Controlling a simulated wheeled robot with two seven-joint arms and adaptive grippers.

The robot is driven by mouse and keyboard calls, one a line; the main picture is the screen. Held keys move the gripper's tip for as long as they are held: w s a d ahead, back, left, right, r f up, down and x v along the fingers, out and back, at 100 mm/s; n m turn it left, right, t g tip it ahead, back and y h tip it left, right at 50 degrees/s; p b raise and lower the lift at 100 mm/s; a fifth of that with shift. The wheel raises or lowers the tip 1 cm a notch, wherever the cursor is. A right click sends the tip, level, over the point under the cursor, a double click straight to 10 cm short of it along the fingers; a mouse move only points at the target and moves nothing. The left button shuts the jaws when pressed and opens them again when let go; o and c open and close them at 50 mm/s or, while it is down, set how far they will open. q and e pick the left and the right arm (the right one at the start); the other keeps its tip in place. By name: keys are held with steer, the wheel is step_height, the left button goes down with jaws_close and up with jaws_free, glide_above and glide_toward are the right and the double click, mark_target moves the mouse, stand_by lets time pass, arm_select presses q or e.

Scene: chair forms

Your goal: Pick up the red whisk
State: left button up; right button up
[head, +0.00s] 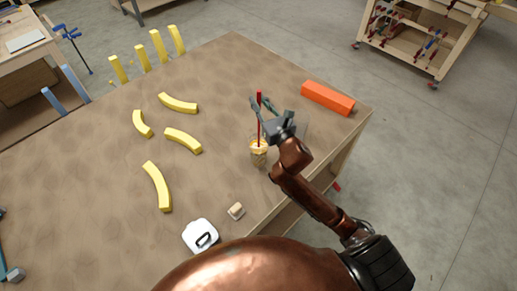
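The red whisk shows as a thin red upright handle (259,112) standing in a clear cup with yellowish contents (258,155) near the right side of the table. Its lower end is hidden in the cup. My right gripper (263,104) is above the cup, at the upper part of the handle. Its fingers are apart, with the red handle appearing between or just beside them; whether they touch it cannot be told. My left gripper is not in view.
On the table (85,170) lie several curved yellow pieces (157,187), an orange bar (327,98), a small tan block (236,211) and a white tape measure-like object (201,236). Yellow uprights (158,46) line the far edge. The table's right edge is close to my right arm.

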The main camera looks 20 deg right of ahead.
jaws_close()
steer(key=shift+r, duration=0.1)
